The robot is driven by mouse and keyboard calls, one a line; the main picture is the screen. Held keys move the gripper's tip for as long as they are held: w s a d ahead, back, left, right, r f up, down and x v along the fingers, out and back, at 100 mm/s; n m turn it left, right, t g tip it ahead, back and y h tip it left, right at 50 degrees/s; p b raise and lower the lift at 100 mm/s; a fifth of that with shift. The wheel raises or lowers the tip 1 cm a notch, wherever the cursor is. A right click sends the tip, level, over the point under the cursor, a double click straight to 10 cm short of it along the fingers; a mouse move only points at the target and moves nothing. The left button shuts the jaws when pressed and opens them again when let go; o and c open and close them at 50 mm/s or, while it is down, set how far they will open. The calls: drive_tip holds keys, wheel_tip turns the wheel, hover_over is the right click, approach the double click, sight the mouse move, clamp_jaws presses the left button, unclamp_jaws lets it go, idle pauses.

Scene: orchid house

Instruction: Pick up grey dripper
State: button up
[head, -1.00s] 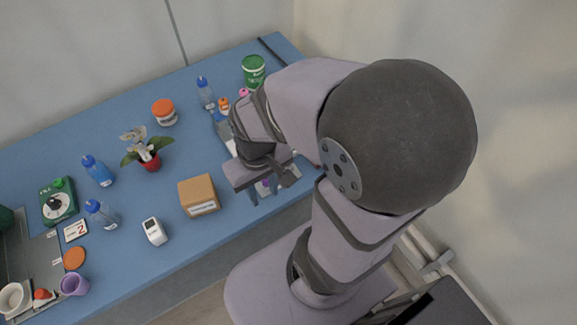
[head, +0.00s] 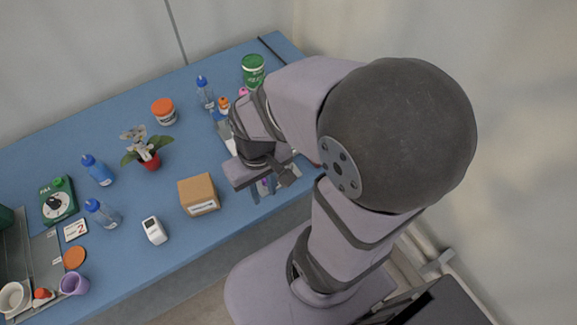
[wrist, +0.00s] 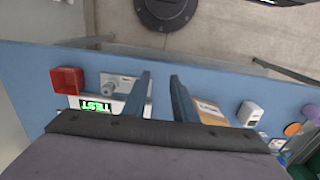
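In the wrist view, a small grey piece (wrist: 112,87) with a knob-like end lies on a pale plate, left of my fingers. It may be the grey dripper, but it is too small to be sure. In the head view my arm hides that part of the table. My gripper (wrist: 161,78) is open, with its two fingers apart and only blue table and floor showing between them. It also shows in the head view (head: 264,191), pointing down near the table's front edge, right of the cardboard box (head: 198,194).
In the wrist view a red block (wrist: 67,80) and a green TEST display (wrist: 96,104) are close to the grey piece. In the head view a white meter (head: 154,230), a potted orchid (head: 150,160) and several blue-capped bottles stand left of my gripper. A green tin (head: 253,70) stands behind.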

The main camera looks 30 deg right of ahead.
drive_tip(key=s+d+f+n+g+h+p, duration=0.25)
drive_tip(key=s+n+h, duration=0.3)
drive_tip(key=n, duration=0.35)
drive_tip(key=w+n+t+h, duration=0.2)
drive_tip(key=n+t, duration=0.1)
drive_tip(key=n, duration=0.1)
drive_tip(key=w+a+f+n+t+h+p, duration=0.1)
drive_tip(key=w+n+t+h, duration=0.1)
drive_tip(key=n, duration=0.3)
drive_tip(key=w+n+t+h, duration=0.2)
drive_tip(key=w+n+t, duration=0.1)
drive_tip(key=n, duration=0.2)
drive_tip(key=shift+w+a+f+t+h, duration=0.1)
drive_tip(key=shift+a+f+t+h, duration=0.05)
drive_tip(key=shift+f+t+h, duration=0.25)
drive_tip(key=shift+p+x, duration=1)
drive_tip(key=shift+x, duration=2.45)
